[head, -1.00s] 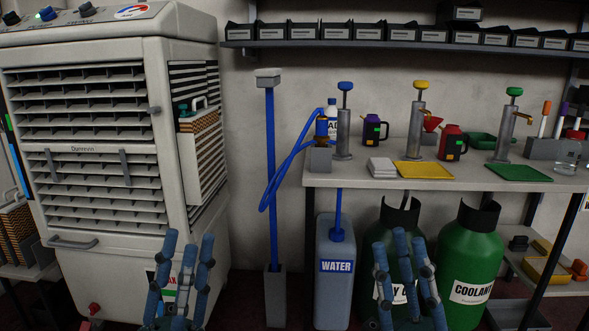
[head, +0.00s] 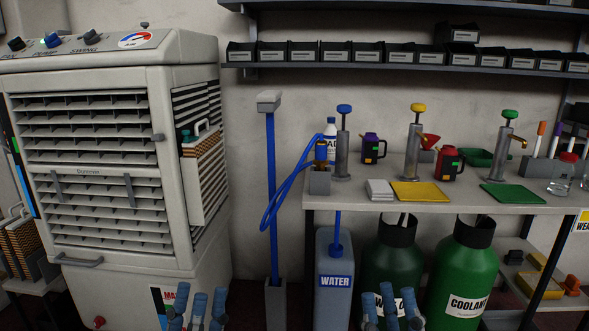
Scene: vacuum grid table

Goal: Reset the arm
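My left gripper (head: 199,298) shows at the bottom edge of the head view, in front of the air cooler's lower right corner. Its blue fingers point up and stand apart, with nothing between them. My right gripper (head: 390,298) is also at the bottom edge, in front of the darker green cylinder (head: 393,262). Its blue fingers also stand apart and hold nothing. Only the upper fingers of both grippers show; the palms and arms are cut off below the picture.
The air cooler (head: 105,195) fills the left side. The table (head: 345,202) on the right bears pumps, jugs, a yellow tray (head: 421,192) and a green tray (head: 513,194). Below stand a water container (head: 335,300) and a coolant cylinder (head: 460,275). A blue post (head: 271,190) stands between.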

